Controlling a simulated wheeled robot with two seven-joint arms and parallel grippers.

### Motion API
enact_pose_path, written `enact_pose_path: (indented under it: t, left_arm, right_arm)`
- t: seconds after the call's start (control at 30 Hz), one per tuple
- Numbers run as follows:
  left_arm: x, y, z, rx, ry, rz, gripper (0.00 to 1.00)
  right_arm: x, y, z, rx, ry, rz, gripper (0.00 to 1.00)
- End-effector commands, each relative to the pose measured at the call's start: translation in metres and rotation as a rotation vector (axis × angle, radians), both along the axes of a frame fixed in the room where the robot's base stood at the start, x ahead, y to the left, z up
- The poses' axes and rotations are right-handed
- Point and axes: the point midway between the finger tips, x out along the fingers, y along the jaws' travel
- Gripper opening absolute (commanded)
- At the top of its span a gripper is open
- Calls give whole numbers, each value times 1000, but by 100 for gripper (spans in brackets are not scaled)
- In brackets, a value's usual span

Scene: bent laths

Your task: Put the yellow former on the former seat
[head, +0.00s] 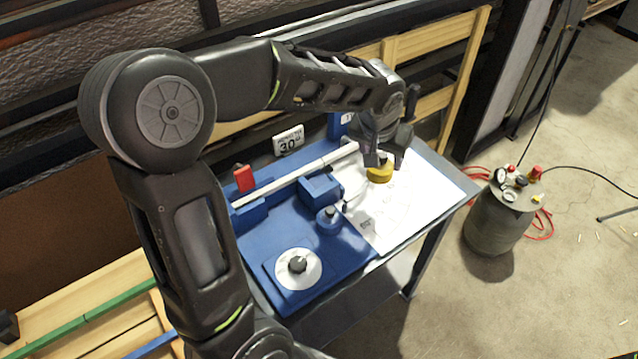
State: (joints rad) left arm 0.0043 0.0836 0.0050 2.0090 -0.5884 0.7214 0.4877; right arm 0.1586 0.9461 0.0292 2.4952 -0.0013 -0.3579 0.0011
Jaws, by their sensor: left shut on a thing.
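The yellow former (380,173) is a short round block at the far side of the blue bench fixture, over the white sheet. My left gripper (385,153) comes down on it from above and is shut on it. I cannot tell whether its underside touches the sheet. A round blue piece with a small dark knob (329,220) stands on the blue base, nearer and to the left. A white disc with a dark knob (298,267) sits at the base's near end. I cannot tell for sure which is the former seat. My right gripper is not in view.
A pale lath (300,174) lies across blue blocks (320,189), with a red clamp part (243,178) at its left end. A white sheet with drawn lines (420,195) covers the table's right side. A grey tank (497,218) stands on the floor to the right.

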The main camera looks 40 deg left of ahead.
Motion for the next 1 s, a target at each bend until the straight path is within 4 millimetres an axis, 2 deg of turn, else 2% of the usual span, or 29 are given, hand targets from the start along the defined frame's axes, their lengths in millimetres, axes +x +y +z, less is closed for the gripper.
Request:
enact_pose_path:
  t: [0.03,0.2,0.3,0.4,0.5,0.8,0.87,1.0]
  left_arm:
    - [-5,23,4,0,-1,54,0]
    - [-25,84,12,3,-1,209,0]
    - [-37,111,16,8,-1,278,0]
    - [-44,126,19,13,-1,318,0]
    - [-47,131,20,14,1,334,0]
    - [-47,131,18,14,1,334,0]
    - [-47,131,15,15,1,333,0]
    - [-48,131,-7,14,7,333,0]
  right_arm:
    - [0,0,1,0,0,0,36]
    - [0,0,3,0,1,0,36]
    - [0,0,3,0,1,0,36]
    - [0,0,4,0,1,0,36]
    - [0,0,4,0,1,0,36]
    - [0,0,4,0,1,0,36]
    - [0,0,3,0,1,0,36]
    - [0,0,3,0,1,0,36]
